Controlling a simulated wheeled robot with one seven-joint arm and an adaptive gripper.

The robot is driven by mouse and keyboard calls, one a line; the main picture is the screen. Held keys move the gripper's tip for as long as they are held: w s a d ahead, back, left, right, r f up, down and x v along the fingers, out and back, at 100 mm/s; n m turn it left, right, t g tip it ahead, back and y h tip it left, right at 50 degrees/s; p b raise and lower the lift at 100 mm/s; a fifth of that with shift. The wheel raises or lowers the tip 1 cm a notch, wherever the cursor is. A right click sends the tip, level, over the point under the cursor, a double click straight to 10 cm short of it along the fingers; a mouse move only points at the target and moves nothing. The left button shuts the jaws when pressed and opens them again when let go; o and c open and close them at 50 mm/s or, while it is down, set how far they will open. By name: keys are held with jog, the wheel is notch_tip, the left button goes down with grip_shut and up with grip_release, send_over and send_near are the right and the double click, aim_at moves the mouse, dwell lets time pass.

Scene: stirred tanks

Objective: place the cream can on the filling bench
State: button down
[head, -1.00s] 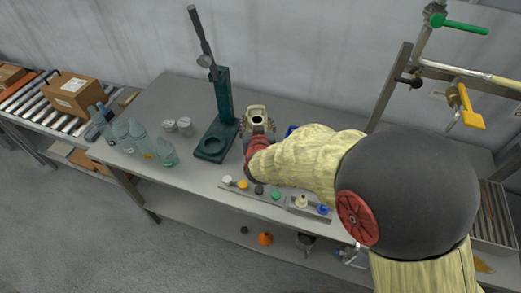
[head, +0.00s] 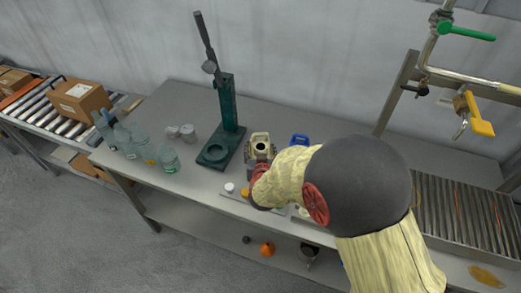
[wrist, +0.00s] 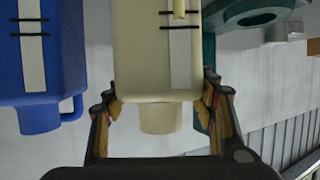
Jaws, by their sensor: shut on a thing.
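The cream can (head: 260,143) stands roughly upright at the near right of the green press, over the filling bench (head: 165,105). My gripper (wrist: 160,115) is shut on it, with one finger on either side near its neck. The can (wrist: 155,60) fills the middle of the wrist view, appearing neck down there. My arm hides the can's lower part in the head view, so I cannot tell whether its base touches the bench.
A blue can (head: 299,141) is close to the right of the cream can. The green press (head: 228,110) stands just left. Clear bottles (head: 125,140) and small jars (head: 188,132) are farther left. Caps (head: 229,187) lie in front. A roller conveyor (head: 460,215) is at right.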

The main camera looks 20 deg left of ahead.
jog(key=shift+w, duration=0.1)
jog(key=c, duration=0.8)
grip_release()
jog(key=shift+f, duration=0.15)
jog(key=shift+o, duration=0.6)
jog(key=shift+s+r, duration=0.25)
jog(key=shift+s, duration=0.1)
jog(key=p+v, duration=0.1)
jog(key=v, duration=1)
jog(key=shift+d+r+p, duration=0.15)
jog(key=shift+d+p, duration=0.05)
jog(key=shift+p, duration=0.15)
jog(key=shift+s, duration=0.15)
